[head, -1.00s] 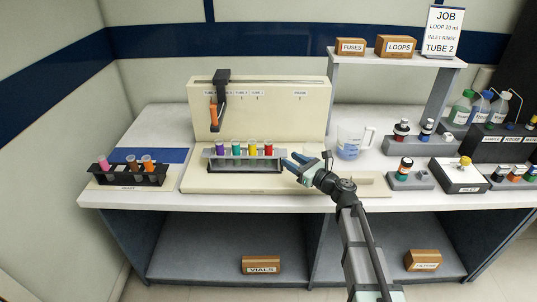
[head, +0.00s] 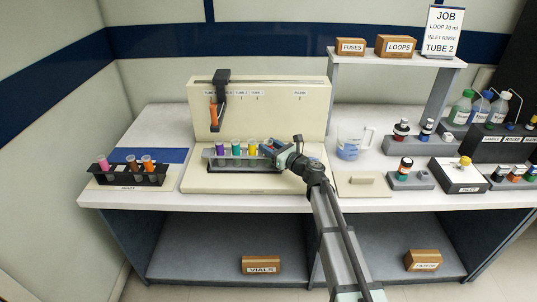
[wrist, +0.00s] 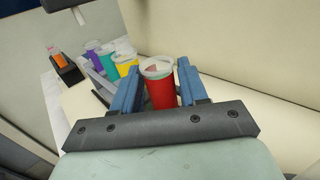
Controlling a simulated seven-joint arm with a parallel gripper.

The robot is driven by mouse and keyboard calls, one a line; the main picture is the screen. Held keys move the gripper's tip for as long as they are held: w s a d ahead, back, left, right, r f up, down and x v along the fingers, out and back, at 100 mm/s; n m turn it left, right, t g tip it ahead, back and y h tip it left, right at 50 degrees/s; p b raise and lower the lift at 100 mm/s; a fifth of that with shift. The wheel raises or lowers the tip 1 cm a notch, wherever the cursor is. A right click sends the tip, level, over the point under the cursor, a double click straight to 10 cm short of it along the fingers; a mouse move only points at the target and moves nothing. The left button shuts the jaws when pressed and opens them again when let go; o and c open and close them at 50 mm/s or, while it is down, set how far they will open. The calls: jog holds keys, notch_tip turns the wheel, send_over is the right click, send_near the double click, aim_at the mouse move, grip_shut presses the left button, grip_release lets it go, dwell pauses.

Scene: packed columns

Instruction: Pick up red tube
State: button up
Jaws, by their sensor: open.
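The red tube (wrist: 161,88) stands between my gripper's two blue fingers in the wrist view, with its open top facing up. My gripper (wrist: 158,70) is open around it, and a narrow gap shows at the right finger. In the head view my gripper (head: 267,149) is at the right end of the grey tube rack (head: 230,167) and hides most of the red tube. Yellow (head: 252,146), green (head: 236,147) and purple (head: 220,148) tubes stand in the rack to its left. Whether a finger touches the red tube cannot be told.
A beige panel (head: 290,115) rises behind the rack, with a dark holder (head: 221,82) and an orange tube (head: 213,116) on it. A black rack (head: 130,178) with several tubes stands at left. A beaker (head: 350,145) is at right.

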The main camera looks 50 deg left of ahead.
jog(key=shift+a, duration=0.35)
jog(key=shift+c, duration=0.4)
jog(key=c, duration=0.6)
jog(key=shift+r, duration=0.1)
